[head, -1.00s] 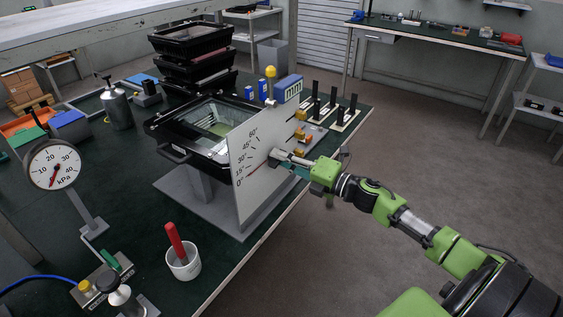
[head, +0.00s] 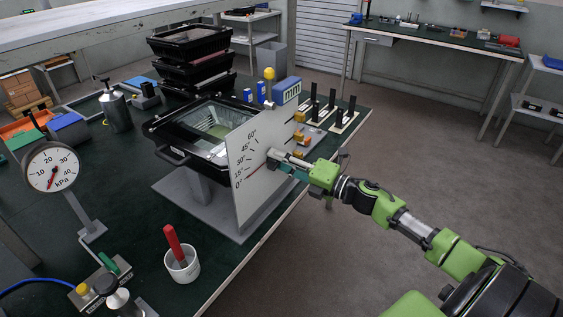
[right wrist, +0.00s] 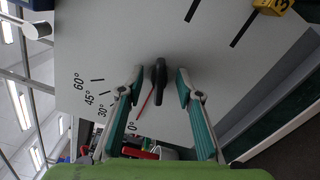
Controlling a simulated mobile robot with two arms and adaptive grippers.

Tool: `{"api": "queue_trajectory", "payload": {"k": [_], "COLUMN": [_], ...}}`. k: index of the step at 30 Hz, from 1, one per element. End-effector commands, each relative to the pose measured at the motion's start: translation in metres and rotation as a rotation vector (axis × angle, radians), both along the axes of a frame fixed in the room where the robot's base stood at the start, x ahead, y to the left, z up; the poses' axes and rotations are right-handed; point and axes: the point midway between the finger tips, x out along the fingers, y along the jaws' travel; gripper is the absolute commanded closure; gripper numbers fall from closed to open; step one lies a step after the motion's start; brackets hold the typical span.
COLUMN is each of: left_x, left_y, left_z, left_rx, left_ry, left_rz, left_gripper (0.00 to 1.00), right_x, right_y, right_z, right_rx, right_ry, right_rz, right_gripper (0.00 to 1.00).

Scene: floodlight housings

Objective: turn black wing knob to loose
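The black wing knob (right wrist: 158,73) sits on the white angle plate (right wrist: 205,75), with a red pointer line running from it towards the 0° mark in the right wrist view. My right gripper (right wrist: 157,85) is open, with one finger on each side of the knob and a visible gap to it. In the head view the right gripper (head: 272,156) is at the right face of the plate (head: 245,188), and the knob is hidden behind the fingers. The floodlight housing (head: 185,155) stands behind the plate on a grey stand. My left gripper is not in view.
A pressure gauge (head: 52,170), a white cup (head: 183,266) with a red-handled tool and a metal bottle (head: 116,110) stand on the green table. Stacked black housings (head: 190,50) are at the back. Yellow blocks (head: 300,135) and black upright pieces (head: 331,100) lie beyond the gripper.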

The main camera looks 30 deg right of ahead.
Motion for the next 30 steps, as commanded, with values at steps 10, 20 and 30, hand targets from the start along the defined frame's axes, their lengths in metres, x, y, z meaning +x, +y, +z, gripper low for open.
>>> {"api": "queue_trajectory", "payload": {"k": [10,20,30], "left_x": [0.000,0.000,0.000], "left_y": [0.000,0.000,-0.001], "left_z": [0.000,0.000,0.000], "left_rx": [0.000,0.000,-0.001], "left_ry": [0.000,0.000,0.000], "left_rz": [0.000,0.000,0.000], "left_gripper": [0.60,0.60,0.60], "right_x": [-0.025,-0.073,-0.107], "right_y": [-0.010,-0.030,-0.044], "right_z": [-0.002,-0.002,-0.001], "right_rx": [0.001,0.001,0.001], "right_ry": [0.004,0.003,0.001], "right_rz": [0.000,-0.001,0.000], "right_gripper": [0.68,0.68,0.68]}}
